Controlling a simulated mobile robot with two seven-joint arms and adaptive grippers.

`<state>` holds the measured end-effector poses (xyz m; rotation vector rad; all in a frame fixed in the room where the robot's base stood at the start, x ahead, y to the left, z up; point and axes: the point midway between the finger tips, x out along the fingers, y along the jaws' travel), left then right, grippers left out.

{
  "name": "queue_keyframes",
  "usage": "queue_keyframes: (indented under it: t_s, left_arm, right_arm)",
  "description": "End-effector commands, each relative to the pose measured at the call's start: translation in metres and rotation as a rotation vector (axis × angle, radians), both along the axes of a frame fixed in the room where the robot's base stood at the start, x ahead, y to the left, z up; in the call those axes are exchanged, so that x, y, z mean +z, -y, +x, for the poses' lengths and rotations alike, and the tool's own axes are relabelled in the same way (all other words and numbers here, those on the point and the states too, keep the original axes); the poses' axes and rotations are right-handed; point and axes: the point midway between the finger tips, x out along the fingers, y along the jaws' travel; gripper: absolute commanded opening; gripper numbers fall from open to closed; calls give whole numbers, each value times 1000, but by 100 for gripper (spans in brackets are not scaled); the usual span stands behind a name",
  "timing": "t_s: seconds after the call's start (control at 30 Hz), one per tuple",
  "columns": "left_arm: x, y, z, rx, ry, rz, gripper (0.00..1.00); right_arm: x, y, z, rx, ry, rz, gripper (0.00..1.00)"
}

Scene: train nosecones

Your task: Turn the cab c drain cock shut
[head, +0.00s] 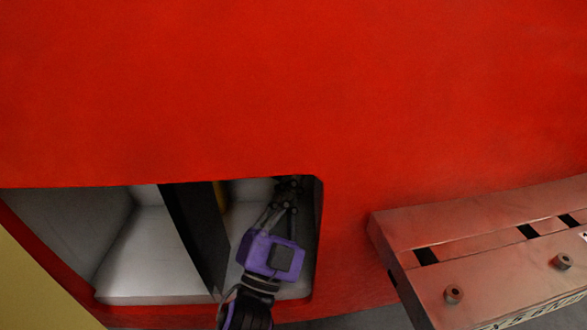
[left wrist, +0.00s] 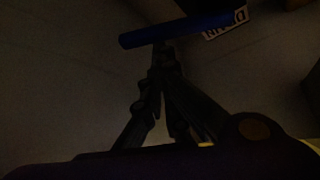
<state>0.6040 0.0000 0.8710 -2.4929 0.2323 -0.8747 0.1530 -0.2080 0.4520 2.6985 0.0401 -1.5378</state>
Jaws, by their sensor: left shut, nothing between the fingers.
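My left gripper (head: 288,186) reaches into the right part of a recess in the red body, its fingers in the dark upper right corner. In the left wrist view its fingertips (left wrist: 163,48) are shut and empty, right at the underside of a blue bar-like handle (left wrist: 180,29). The handle lies nearly level, rising slightly to the right; I cannot tell whether the fingertips touch it. A white label (left wrist: 226,22) with dark letters, seemingly "DRAIN", is partly covered by the handle. The cock's body is not distinguishable. My right gripper is not in view.
The recess (head: 150,255) has a dark upright divider (head: 192,235) left of my gripper, and red edges close by on the right and above. A pinkish metal step (head: 480,235) with slots and bolts juts out at lower right. The recess interior is dim.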

Motion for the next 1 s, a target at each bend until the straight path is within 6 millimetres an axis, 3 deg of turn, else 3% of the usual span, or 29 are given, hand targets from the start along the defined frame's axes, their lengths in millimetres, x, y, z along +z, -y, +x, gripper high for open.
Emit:
queue_keyframes:
  t_s: [0.03, 0.2, 0.43, 1.0]
  left_arm:
    - [2, -1, 0, 0, 1, 48, 0]
    - [-11, -3, 0, 0, -1, 171, 0]
    - [-26, -9, 0, 1, -3, 162, 0]
    - [-38, -16, 0, 1, -3, 161, 0]
  right_arm:
    - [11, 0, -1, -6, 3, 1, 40]
    - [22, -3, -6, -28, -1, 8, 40]
    - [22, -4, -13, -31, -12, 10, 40]
    - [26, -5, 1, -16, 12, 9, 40]
